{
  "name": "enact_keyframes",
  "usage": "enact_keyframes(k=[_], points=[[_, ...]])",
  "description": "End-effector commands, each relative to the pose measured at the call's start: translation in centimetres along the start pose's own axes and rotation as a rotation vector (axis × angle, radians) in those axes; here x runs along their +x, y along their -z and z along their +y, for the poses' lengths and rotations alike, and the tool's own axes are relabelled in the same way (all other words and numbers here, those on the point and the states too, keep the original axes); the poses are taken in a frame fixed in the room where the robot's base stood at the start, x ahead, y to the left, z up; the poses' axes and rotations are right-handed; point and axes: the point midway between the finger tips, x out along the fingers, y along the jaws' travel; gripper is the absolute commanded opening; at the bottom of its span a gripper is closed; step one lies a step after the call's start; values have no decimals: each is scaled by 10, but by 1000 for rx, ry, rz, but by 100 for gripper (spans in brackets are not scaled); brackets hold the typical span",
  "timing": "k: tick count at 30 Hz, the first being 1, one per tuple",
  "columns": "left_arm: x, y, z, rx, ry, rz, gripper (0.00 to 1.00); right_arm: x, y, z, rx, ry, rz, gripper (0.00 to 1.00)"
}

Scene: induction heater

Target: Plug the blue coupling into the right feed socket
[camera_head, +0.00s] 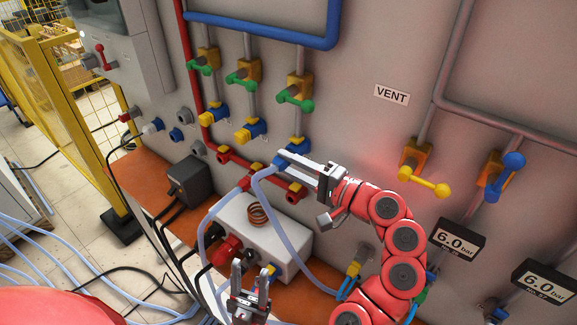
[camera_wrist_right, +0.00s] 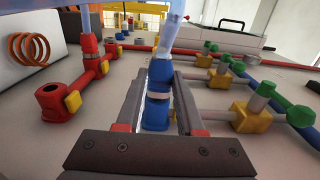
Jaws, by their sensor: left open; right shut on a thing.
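My right gripper (camera_head: 284,162) is shut on the blue coupling (camera_head: 278,163), high at the panel, above the heater box. In the right wrist view the blue coupling (camera_wrist_right: 158,92) stands between the two fingers (camera_wrist_right: 157,105), with a pale hose leaving its top. A red rail runs below it in the head view; its right-hand socket (camera_head: 294,192) is below and right of the coupling. In the wrist view this socket (camera_wrist_right: 54,100) looks open and empty, apart from the coupling, to its left. My left gripper (camera_head: 250,285) is open and empty, low in front of the heater box.
The white heater box (camera_head: 285,240) with a copper coil (camera_head: 257,215) stands on the orange ledge (camera_head: 147,177). A red coupling with a hose (camera_wrist_right: 90,47) sits at the rail's middle socket. Green-handled valves (camera_head: 297,98) stand above. Pale hoses hang around my left gripper.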

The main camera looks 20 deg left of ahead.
Motion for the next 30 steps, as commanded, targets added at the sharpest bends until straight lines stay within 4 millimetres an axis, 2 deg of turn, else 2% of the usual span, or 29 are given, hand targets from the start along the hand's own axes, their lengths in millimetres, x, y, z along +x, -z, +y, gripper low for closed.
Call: enact_keyframes(k=[14,15,20,21,30], points=[[-6,-1,0,0,0,0,50,0,10,1,2,-1,-1,0],[-6,-1,0,0,0,0,50,0,10,1,2,-1,-1,38],[-6,-1,0,0,0,0,50,0,10,0,1,-1,-1,67],[-6,-1,0,0,0,0,50,0,10,0,1,-1,-1,72],[-6,-1,0,0,0,0,50,0,10,0,1,-1,-1,72]])
